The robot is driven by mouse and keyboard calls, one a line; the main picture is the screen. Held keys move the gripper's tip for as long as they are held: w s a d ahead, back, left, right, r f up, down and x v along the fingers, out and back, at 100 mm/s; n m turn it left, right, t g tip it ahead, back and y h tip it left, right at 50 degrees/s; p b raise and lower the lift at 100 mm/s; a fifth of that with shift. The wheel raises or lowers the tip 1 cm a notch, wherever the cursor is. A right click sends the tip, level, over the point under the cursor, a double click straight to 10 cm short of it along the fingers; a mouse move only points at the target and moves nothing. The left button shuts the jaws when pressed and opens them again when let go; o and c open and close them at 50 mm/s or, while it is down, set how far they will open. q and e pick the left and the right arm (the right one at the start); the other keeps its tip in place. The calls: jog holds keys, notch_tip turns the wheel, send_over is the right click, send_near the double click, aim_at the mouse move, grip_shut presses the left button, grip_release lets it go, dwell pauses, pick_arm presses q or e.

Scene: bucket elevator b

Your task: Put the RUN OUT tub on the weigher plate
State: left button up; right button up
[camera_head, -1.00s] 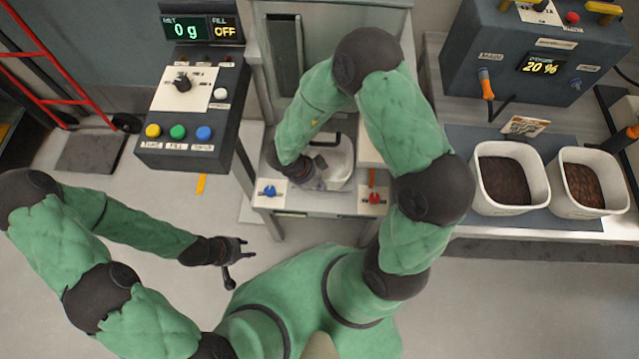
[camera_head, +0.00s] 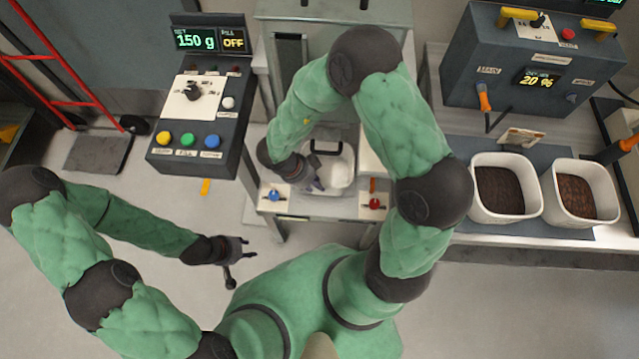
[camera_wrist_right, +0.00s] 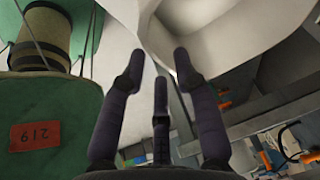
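A white tub (camera_head: 343,172) stands in the bay under the chute, on what seems to be the weigher plate, which it largely hides; no RUN OUT label is readable. My right gripper (camera_head: 316,178) is at the tub's left side. In the right wrist view my right gripper (camera_wrist_right: 159,62) has its fingers spread, with the white tub wall (camera_wrist_right: 232,45) just ahead and to the right, and nothing clamped between them. My left gripper (camera_head: 243,252) hangs empty over the floor, its fingers apart.
Two white tubs of dark material, one (camera_head: 499,217) beside the other (camera_head: 589,217), stand on the right bench. A control box (camera_head: 200,120) with coloured buttons is left of the bay. Blue (camera_head: 274,195) and red (camera_head: 375,203) knobs flank the bay front.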

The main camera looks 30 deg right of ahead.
jog(key=p+v, duration=0.2)
jog(key=v, duration=0.4)
jog(key=shift+p, duration=0.3)
